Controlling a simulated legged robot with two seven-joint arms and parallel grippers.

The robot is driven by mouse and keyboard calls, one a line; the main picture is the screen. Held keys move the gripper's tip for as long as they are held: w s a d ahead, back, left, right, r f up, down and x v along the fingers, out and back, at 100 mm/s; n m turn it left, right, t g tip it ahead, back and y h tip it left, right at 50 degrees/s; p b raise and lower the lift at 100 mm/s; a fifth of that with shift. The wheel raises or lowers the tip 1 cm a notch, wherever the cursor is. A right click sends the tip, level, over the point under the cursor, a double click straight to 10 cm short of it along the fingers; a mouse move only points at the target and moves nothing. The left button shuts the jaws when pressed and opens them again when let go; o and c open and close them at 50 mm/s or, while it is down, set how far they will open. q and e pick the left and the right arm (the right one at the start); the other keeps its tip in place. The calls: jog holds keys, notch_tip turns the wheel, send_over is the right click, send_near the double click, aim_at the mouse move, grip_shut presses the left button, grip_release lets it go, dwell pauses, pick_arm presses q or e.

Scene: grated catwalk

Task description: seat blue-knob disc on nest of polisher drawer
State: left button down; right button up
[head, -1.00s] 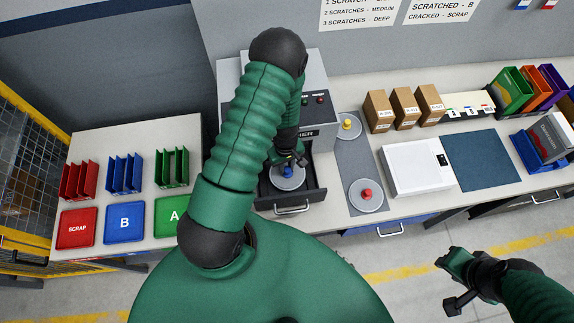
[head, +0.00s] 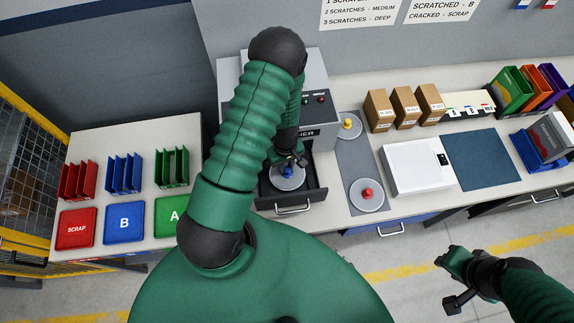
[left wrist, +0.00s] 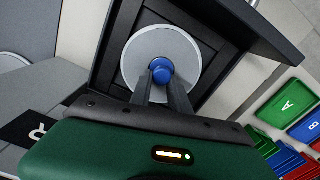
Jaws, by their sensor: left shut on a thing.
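The blue-knob disc (head: 286,178) is a grey disc with a blue knob, within the open polisher drawer (head: 318,196). It also shows in the left wrist view (left wrist: 140,58), lying inside the black drawer. My left gripper (head: 292,160) is shut on the blue knob (left wrist: 162,72) from above. The disc hides the nest below it, so I cannot tell whether it rests fully on it. The polisher (head: 318,78) is a grey box behind the drawer, partly hidden by my left arm. My right gripper (head: 454,282) is away from the bench at the lower right; its jaw state is unclear.
A yellow-knob disc (head: 346,126) and a red-knob disc (head: 367,195) lie on a grey mat right of the drawer. A white device (head: 417,168) and brown boxes (head: 404,108) stand further right. Red, blue and green trays (head: 124,222) are at left.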

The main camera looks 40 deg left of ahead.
pick_arm(q)
jog(key=shift+a+f+b, duration=0.15)
jog(key=shift+f+b, duration=0.3)
jog(key=shift+f, duration=0.25)
jog(key=shift+d+f+b, duration=0.25)
jog(key=shift+f+b, duration=0.1)
jog(key=c, duration=1.2)
grip_release()
jog(key=shift+a, duration=0.15)
jog(key=o, duration=0.5)
jog(key=shift+c, duration=0.2)
jog(key=shift+r, duration=0.15)
